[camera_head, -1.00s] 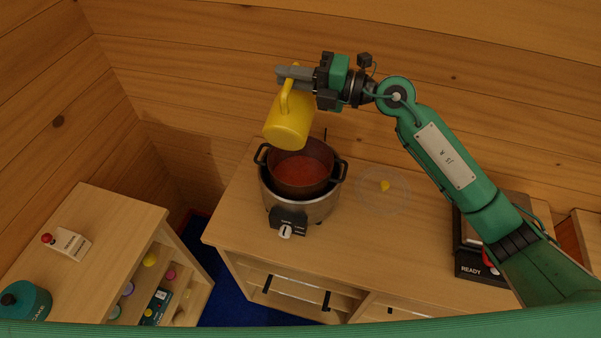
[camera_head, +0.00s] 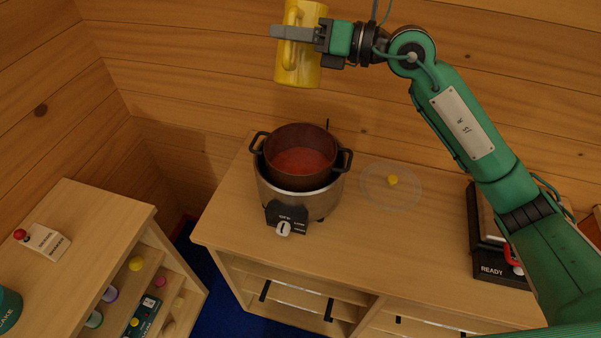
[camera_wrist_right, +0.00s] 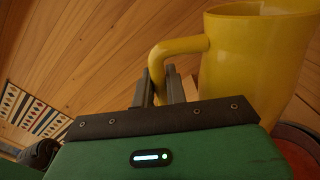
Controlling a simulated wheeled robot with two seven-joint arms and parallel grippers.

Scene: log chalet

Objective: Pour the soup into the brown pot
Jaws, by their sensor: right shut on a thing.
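The brown pot (camera_head: 324,168) sits in a silver cooker (camera_head: 300,203) on the wooden counter. Red soup (camera_head: 302,161) shows inside it. A yellow pitcher (camera_head: 298,66) hangs in the air above and behind the pot, nearly upright. My right gripper (camera_head: 292,33) is shut on the pitcher's handle; the handle also shows between its fingers in the right wrist view (camera_wrist_right: 178,47). The pitcher's inside is hidden. My left gripper is not in view.
A black device marked READY (camera_head: 492,262) stands farther right. A lower shelf unit (camera_head: 75,220) with small jars stands at left. The log wall rises close behind the counter.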

